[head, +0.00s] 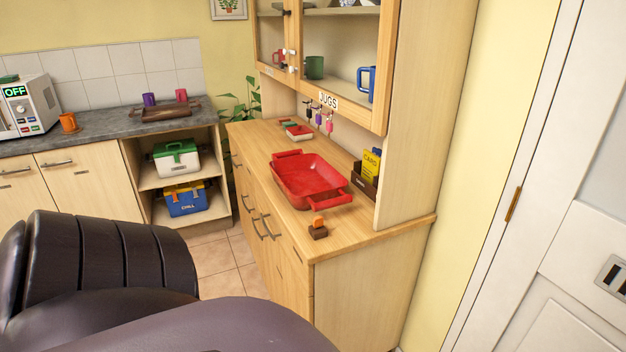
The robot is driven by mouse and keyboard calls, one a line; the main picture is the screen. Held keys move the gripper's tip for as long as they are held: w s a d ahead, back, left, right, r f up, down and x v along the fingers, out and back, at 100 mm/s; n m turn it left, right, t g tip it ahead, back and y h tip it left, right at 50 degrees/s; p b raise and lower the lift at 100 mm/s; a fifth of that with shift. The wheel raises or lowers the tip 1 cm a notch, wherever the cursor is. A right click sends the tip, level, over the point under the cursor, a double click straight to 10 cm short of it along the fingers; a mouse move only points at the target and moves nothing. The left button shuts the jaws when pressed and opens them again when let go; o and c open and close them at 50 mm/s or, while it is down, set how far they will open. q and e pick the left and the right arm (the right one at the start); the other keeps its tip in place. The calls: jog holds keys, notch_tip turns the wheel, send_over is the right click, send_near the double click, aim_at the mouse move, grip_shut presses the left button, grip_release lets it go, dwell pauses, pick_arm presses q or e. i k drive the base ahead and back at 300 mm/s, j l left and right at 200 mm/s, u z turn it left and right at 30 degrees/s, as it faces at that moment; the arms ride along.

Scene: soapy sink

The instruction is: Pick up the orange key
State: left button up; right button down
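A small orange piece (318,221) stands in or on a small brown block (318,233) near the front edge of the wooden sideboard (350,238). It may be the orange key, but it is too small to tell its shape. Several small keys or tags hang under the JUGS label at the sideboard's back; a purple one (318,118) and a pink one (329,123) show, with a dark one beside them. No orange one shows there. Neither of my grippers is in view; large dark arm parts of mine fill the lower left.
A red tray (309,183) lies behind the brown block, with a smaller red dish (299,132) further back. A dark holder with yellow cards (371,163) stands at right, by the cabinet's side panel. Bare wood surrounds the block. A white door (570,200) is at right.

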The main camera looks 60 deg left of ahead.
aim_at(318, 222)
jog(key=u, duration=1.85)
